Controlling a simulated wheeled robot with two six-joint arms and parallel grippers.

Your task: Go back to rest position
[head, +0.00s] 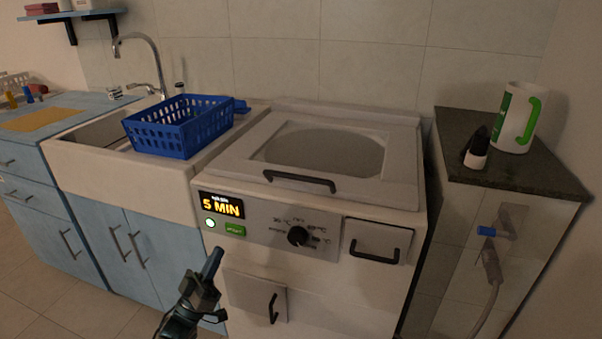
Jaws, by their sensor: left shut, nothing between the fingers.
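My left gripper (213,264) is at the lower middle of the head view, in front of the white machine (370,290). Its fingers are shut and hold nothing. It is pointed up, below the green button (235,230) and apart from it in the picture; the gap in depth is hard to tell. My right gripper is not in view. The machine's display (222,205) reads 5 MIN, and a round light (210,223) beside the button glows. The lid (235,165) on top is down.
A blue basket (180,128) stands on the white sink (110,178), near a faucet (160,70). Machine handles (273,308) stick out near my gripper. The floor at lower left is clear.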

